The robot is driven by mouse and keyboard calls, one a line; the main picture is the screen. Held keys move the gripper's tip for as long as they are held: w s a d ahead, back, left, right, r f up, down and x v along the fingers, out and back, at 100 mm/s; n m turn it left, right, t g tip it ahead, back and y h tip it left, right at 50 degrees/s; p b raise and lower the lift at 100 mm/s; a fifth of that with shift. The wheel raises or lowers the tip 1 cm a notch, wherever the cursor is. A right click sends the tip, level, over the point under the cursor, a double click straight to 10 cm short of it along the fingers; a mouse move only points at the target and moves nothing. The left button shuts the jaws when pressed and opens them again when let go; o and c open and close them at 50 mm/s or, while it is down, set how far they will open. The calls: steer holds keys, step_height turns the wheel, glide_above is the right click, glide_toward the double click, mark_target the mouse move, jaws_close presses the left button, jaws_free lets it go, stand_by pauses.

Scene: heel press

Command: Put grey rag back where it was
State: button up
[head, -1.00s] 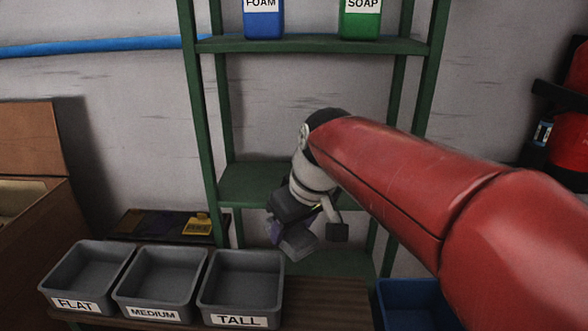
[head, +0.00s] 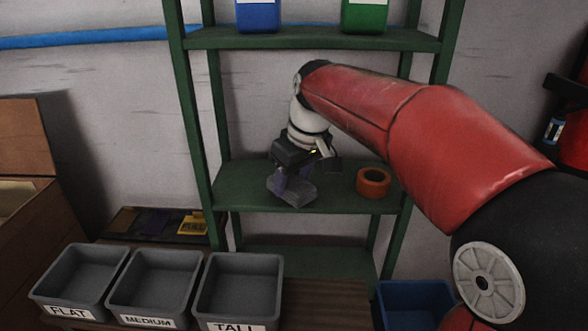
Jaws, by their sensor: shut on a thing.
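My gripper (head: 291,172) is at the middle shelf of the green rack, pointing down. It is shut on the grey rag (head: 295,192), a folded grey piece under the fingers. The rag is at or just above the left half of the middle shelf (head: 335,199); I cannot tell whether it touches the board. The gripper body hides part of the rag's top.
An orange tape roll (head: 373,182) sits right of the rag on the same shelf. A blue bottle (head: 258,14) and a green bottle (head: 364,14) stand on the shelf above. Grey bins (head: 238,290) stand front left, a blue bin (head: 408,303) lower right.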

mark_target(294, 174)
steer(key=w+p, duration=0.1)
steer(key=w, duration=0.3)
steer(key=shift+w, duration=0.1)
steer(key=shift+d+f, duration=0.1)
steer(key=shift+f, duration=0.7)
steer(key=o, duration=0.9)
steer(key=shift+o, duration=0.2)
